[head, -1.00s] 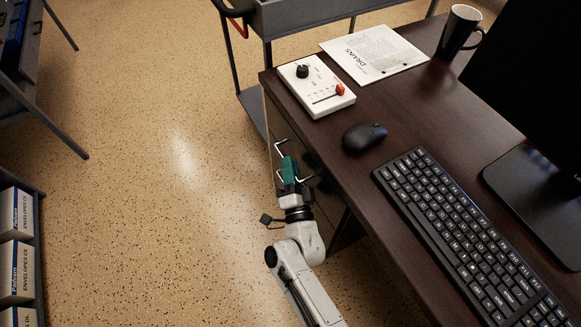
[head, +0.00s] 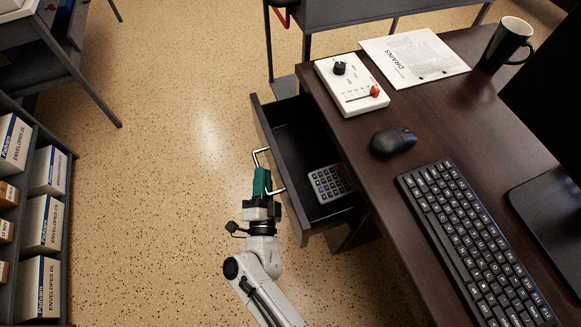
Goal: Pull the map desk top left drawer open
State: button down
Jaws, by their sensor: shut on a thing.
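The map desk (head: 400,144) has a dark brown top and fills the right of the head view. Its top left drawer (head: 277,128) stands pulled out toward the left, with its dark inside showing. My gripper (head: 263,181) has green fingers and is shut on the handle, which shows on both sides of the fingers.
On the desk are a white control box (head: 347,84), a mouse (head: 393,140), a keyboard (head: 481,243), a paper (head: 414,55) and a mug (head: 506,43). A grey cart (head: 370,14) stands behind. Shelves with boxes (head: 40,228) are at left. The speckled floor between is clear.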

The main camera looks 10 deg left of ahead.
jog(key=s+a+b, duration=0.3)
jog(key=s+a, duration=0.3)
jog(key=a, duration=0.3)
jog(key=s+a+b, duration=0.3)
jog(key=s+a, duration=0.3)
jog(key=a, duration=0.3)
jog(key=shift+s+f+b, duration=0.15)
jog(key=shift+s+b, duration=0.05)
jog(key=shift+b, duration=0.2)
jog(key=c, duration=1.5)
grip_release()
jog(key=shift+o, duration=0.2)
jog(key=p+v, duration=0.1)
jog(key=v, duration=0.9)
jog(key=shift+s, duration=0.35)
jog(key=shift+d+f, duration=0.1)
